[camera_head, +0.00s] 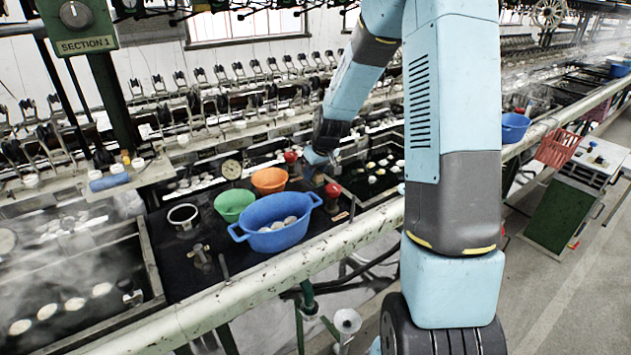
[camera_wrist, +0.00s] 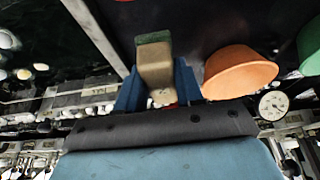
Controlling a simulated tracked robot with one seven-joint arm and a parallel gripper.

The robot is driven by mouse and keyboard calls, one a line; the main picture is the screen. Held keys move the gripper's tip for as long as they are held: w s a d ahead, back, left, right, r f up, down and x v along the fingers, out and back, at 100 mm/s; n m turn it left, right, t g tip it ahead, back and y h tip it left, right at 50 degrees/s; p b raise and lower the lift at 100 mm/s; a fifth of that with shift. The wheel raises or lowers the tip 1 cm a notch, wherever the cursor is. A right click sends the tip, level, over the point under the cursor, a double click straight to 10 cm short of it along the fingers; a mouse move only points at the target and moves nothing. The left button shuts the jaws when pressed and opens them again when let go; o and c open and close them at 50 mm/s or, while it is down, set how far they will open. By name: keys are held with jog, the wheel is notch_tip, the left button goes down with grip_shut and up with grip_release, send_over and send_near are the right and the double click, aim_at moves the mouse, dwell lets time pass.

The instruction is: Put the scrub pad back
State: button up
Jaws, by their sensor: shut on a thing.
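The scrub pad (camera_wrist: 154,66), a beige block with a green end, is held between the blue fingers of my gripper (camera_wrist: 156,84) in the wrist view. The fingers are shut on its two sides, and its green end points away from the palm.
The blue tub (camera_head: 276,222) with pale cocoons and a green bowl (camera_head: 234,204) stand on the dark bench (camera_head: 185,270). Red-topped valves (camera_head: 332,191) stand near the gripper. Water basins (camera_head: 75,290) lie on both sides. A small shelf (camera_head: 120,180) holds a blue roll and cups.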

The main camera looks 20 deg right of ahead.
aim_at(315, 180)
jog(key=shift+w+d+f, duration=0.1)
jog(key=shift+w+f, duration=0.15)
jog(key=shift+f, duration=1.65)
jog(key=shift+f, duration=0.1)
jog(key=o, duration=0.9)
jog(key=shift+o, duration=0.2)
